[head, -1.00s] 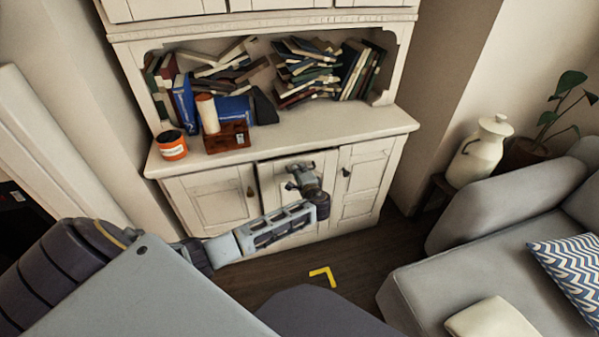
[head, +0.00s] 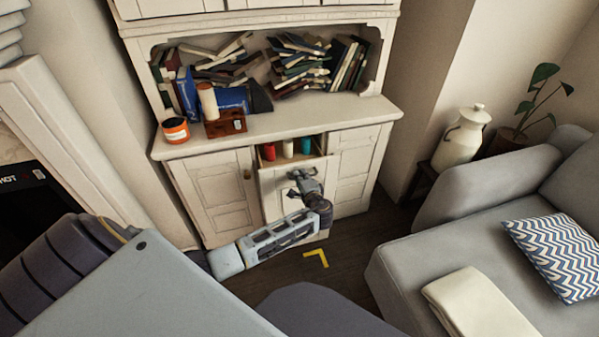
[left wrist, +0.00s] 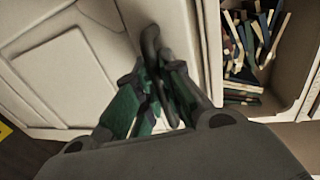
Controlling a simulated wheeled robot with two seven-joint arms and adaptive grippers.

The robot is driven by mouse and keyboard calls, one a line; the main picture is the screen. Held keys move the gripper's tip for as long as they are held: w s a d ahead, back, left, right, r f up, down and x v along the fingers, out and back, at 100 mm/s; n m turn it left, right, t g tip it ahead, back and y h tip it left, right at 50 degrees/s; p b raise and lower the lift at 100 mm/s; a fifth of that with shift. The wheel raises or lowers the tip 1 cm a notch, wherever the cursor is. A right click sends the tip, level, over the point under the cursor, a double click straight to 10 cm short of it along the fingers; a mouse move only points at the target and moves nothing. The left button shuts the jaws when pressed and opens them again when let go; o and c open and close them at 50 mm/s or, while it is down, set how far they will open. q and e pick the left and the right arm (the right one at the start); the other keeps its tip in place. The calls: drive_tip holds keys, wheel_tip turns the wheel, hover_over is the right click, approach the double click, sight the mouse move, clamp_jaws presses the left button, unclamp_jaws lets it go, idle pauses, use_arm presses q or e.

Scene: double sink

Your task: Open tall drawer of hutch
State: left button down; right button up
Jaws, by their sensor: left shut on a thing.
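The white hutch (head: 205,155) stands against the wall. Its tall middle drawer (head: 272,200) is pulled out, so its open top shows red, white and teal items inside. My left gripper (head: 302,177) is at the upper part of the drawer front, shut on the dark handle. In the left wrist view my gripper's fingers (left wrist: 158,82) close around the dark curved handle (left wrist: 150,42) in front of a white panel. My left forearm hides the lower part of the drawer front. My right gripper is not in view.
Books (head: 290,68) fill the hutch shelf, and an orange-labelled jar (head: 175,130) stands on the counter's left end. A grey sofa (head: 445,255) is at the right, near the drawer. Dark floor (head: 350,245) with a yellow corner mark (head: 316,258) lies before the hutch.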

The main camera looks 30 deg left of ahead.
use_arm(q)
drive_tip(key=f+p+v, duration=0.3)
drive_tip(key=p+v, duration=0.1)
drive_tip(key=v, duration=1.2)
drive_tip(key=shift+s+d+f, duration=0.2)
drive_tip(key=shift+s+d, duration=0.2)
drive_tip(key=shift+s, duration=0.1)
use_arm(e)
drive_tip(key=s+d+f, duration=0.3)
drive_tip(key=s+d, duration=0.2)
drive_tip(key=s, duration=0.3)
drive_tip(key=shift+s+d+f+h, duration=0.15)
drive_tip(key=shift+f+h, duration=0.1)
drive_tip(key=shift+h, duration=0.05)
use_arm(q)
drive_tip(key=c, duration=1.6)
unclamp_jaws()
drive_tip(key=shift+o, duration=0.4)
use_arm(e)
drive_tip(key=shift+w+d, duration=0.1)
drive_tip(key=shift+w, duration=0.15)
use_arm(q)
drive_tip(key=shift+r, duration=0.2)
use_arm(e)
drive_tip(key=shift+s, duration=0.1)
